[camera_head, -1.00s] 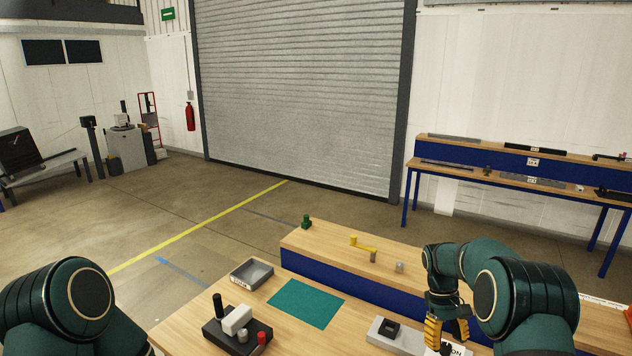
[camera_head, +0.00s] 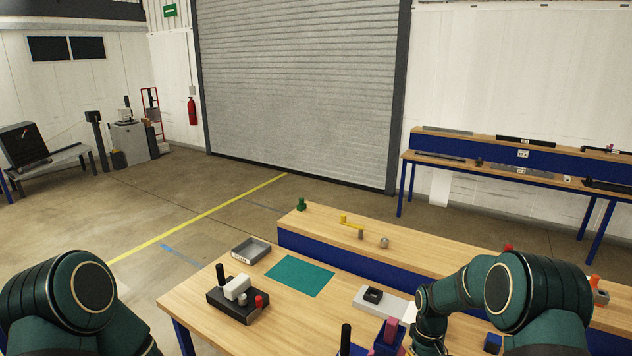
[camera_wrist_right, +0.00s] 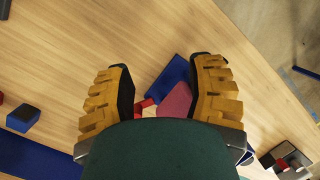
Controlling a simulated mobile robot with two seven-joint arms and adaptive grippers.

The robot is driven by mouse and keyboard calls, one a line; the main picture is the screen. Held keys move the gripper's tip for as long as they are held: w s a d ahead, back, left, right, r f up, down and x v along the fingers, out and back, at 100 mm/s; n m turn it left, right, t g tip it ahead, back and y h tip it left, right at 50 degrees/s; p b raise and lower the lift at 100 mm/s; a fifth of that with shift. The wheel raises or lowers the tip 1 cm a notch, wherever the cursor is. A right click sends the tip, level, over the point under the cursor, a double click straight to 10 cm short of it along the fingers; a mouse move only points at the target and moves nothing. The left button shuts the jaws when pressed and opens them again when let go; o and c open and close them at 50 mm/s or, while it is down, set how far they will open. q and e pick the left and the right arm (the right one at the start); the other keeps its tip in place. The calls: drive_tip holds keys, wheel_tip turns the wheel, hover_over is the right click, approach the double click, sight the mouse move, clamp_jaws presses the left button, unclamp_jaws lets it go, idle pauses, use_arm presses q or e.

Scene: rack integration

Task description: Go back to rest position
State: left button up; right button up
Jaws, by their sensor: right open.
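My right gripper (camera_wrist_right: 160,88) shows in the right wrist view with its two yellow fingers spread wide, nothing held between them. A blue block (camera_wrist_right: 172,80), a red piece (camera_wrist_right: 143,106) and a purple-red piece (camera_wrist_right: 176,101) lie beyond and between the fingertips on the wooden surface. In the head view my right arm bends down at the lower right, and its fingers are out of sight below the frame. Only the upper part of my left arm shows at the lower left; its gripper is outside the picture.
The wooden bench (camera_head: 190,296) holds a grey tray (camera_head: 251,249), a teal mat (camera_head: 300,276), a black fixture with a white block (camera_head: 236,290) and a light grey plate with a black part (camera_head: 385,302). A raised shelf (camera_head: 330,232) carries small parts. The floor left of the bench is clear.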

drive_tip(key=s+a+f+m+t+y, duration=0.2)
drive_tip(key=s+a+f, duration=0.1)
drive_tip(key=s+a, duration=0.55)
drive_tip(key=s+a+f+m+t+y, duration=0.25)
drive_tip(key=s+a, duration=0.35)
drive_tip(key=s, duration=0.5)
use_arm(q)
wheel_tip(320, 180, down, 13)
drive_tip(key=s+b, duration=0.1)
drive_tip(key=b, duration=1.1)
drive_tip(key=shift+d+r, duration=0.2)
drive_tip(key=shift+d, duration=0.1)
use_arm(e)
wheel_tip(320, 180, down, 13)
drive_tip(key=s, duration=0.1)
drive_tip(key=shift+s+a+f+h, duration=0.2)
drive_tip(key=shift+a+h, duration=0.1)
drive_tip(key=shift+h, duration=0.15)
use_arm(q)
drive_tip(key=shift+s, duration=0.15)
